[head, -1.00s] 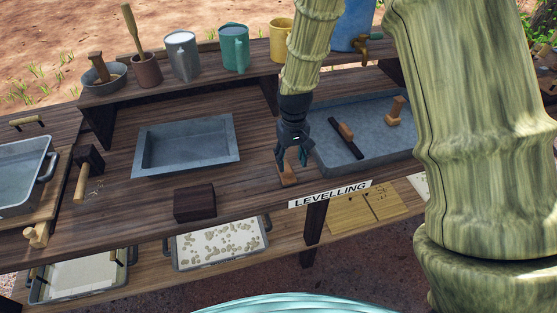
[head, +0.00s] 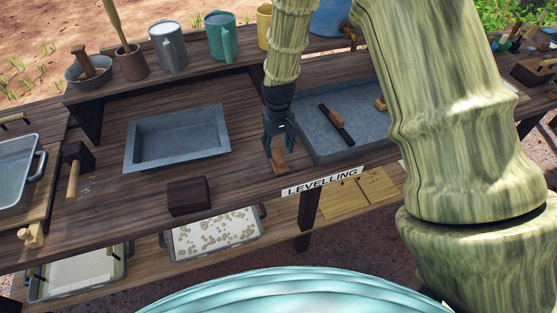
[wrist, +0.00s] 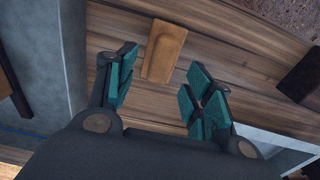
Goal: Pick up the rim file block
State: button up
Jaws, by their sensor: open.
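A small orange-brown wooden block, which I take for the rim file block (head: 279,164), lies on the dark wood bench just left of the grey tray. In the wrist view the block (wrist: 165,50) lies flat on the planks, ahead of the gap between my fingers. My gripper (head: 279,150) is open and points down at the block; its teal-padded fingers (wrist: 161,78) stand apart with nothing between them. I cannot tell whether a finger touches the block. In the head view the fingers hide part of its far end.
The grey tray (head: 318,146), holding a dark bar with a wooden grip (head: 337,118), is close on the right. A dark block (head: 188,196) and an empty sunken basin (head: 178,139) are to the left. The LEVELLING label (head: 322,181) marks the front edge. Bare planks surround the block's left side.

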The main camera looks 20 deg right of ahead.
aim_at(278, 155)
jog(key=f+p, duration=0.1)
jog(key=f, duration=0.2)
jog(key=shift+s+f+p, duration=0.1)
jog(key=shift+s+p, duration=0.1)
jog(key=shift+p, duration=0.15)
jog(key=shift+f, duration=0.85)
jog(key=shift+a, duration=0.1)
grip_shut()
